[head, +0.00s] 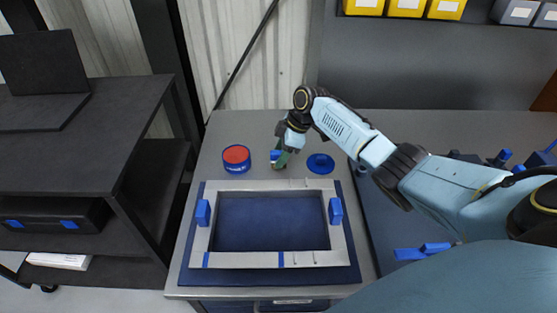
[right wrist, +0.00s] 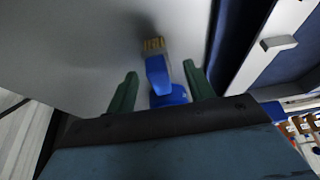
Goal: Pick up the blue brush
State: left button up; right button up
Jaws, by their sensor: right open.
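The blue brush (right wrist: 160,76) stands out in the right wrist view, with a blue handle and tan bristles at its far end. It lies between the two green fingers of my right gripper (right wrist: 158,92), which is open, with a gap visible on each side of the brush. In the head view the right gripper (head: 282,158) is over the grey bench behind the frame, and a bit of the blue brush (head: 275,155) shows beside the fingers. The rest of the brush is hidden there by the gripper. My left gripper is not in view.
A blue tin with a red top (head: 236,155) stands left of the gripper, and a round blue lid (head: 320,163) lies to its right. A light metal frame (head: 230,259) on a blue mat (head: 356,272) fills the bench front. A dark shelf unit (head: 100,130) stands left.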

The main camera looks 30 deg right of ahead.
aim_at(278, 152)
jog(key=shift+x, duration=0.95)
jog(key=shift+r, duration=0.1)
jog(key=shift+c, duration=0.3)
jog(key=c, duration=1)
jog(key=shift+r, duration=0.1)
notch_tip(278, 152, up, 10)
jog(key=shift+f+p, duration=0.1)
jog(key=shift+p, duration=0.6)
